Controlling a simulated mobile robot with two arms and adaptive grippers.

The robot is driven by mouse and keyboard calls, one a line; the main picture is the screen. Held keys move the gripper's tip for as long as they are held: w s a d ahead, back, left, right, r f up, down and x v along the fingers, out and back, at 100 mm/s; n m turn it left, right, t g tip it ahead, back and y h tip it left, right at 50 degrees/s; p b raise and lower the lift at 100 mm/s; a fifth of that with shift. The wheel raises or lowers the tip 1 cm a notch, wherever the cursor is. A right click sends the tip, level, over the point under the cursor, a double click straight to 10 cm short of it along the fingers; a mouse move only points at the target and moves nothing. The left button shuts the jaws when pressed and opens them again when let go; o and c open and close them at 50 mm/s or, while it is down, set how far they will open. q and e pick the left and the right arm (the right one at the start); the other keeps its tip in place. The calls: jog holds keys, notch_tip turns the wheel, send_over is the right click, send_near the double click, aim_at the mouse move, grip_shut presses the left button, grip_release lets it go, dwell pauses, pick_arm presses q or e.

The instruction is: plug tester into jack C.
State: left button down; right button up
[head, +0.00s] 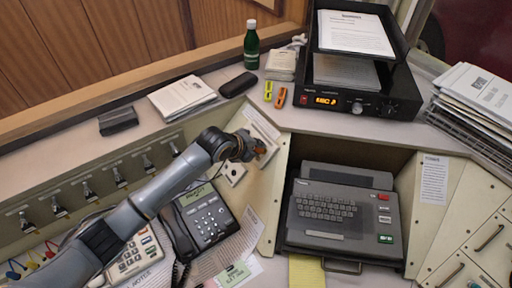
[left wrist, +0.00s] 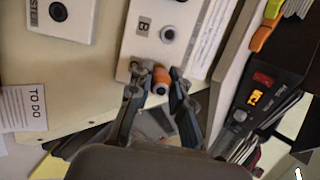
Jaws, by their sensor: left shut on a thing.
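My left gripper (head: 254,147) is at the slanted panel in the middle of the head view. It is shut on the tester (left wrist: 161,80), a small orange cylinder, which shows between its fingertips (left wrist: 157,90) in the left wrist view. A pale jack plate (left wrist: 146,54) marked B has a dark round jack (left wrist: 167,34) just beyond the tester. A second plate (left wrist: 72,18) with a dark round socket (left wrist: 58,11) is at upper left; its lettering is partly cut off. I cannot make out a jack marked C. My right gripper is not in view.
A desk phone (head: 208,215) stands below my left arm. A keyboard unit (head: 338,210) sits in a recess right of the panel. A green bottle (head: 251,45), yellow and orange markers (head: 280,97) and a black radio (head: 365,100) are on the shelf above.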

pick_arm(q)
jog(key=shift+w+d+f, duration=0.15)
jog(key=shift+d+f, duration=0.05)
jog(key=shift+f, duration=0.1)
dwell(0.4)
dwell(0.7)
jog(key=shift+d+f, duration=0.15)
jog(key=shift+f, duration=0.05)
dwell(0.5)
dwell(0.3)
jog(key=c, duration=0.7)
grip_release()
jog(key=shift+w, duration=0.1)
jog(key=shift+o, duration=0.2)
